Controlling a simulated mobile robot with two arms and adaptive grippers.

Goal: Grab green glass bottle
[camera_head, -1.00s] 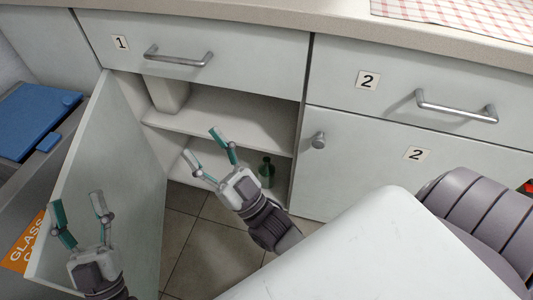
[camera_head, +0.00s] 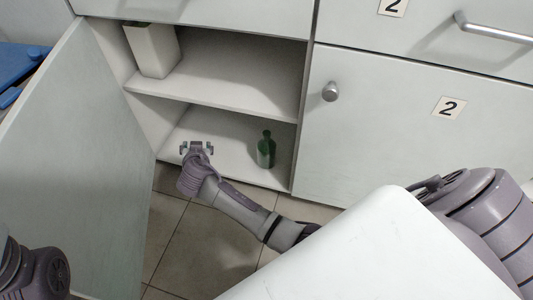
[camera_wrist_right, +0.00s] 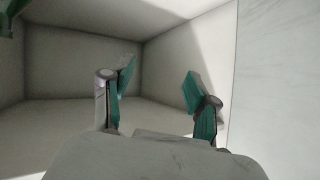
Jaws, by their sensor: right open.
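The green glass bottle (camera_head: 266,150) stands upright on the lower floor of the open cupboard, near its right side, in the head view. My right gripper (camera_head: 197,147) is at the cupboard's lower opening, to the left of the bottle and apart from it. In the right wrist view my right gripper (camera_wrist_right: 159,76) has its fingers spread with nothing between them. A dark green shape at that view's upper left corner is cut off; I cannot tell for sure whether it is the bottle. My left forearm shows at the lower left of the head view, but its gripper is out of frame.
The cupboard door (camera_head: 85,165) stands open on the left. A shelf (camera_head: 225,88) runs above the bottle, with a pale container (camera_head: 153,50) on it. The closed door (camera_head: 400,130) marked 2 is to the right. Tiled floor (camera_head: 205,245) lies in front.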

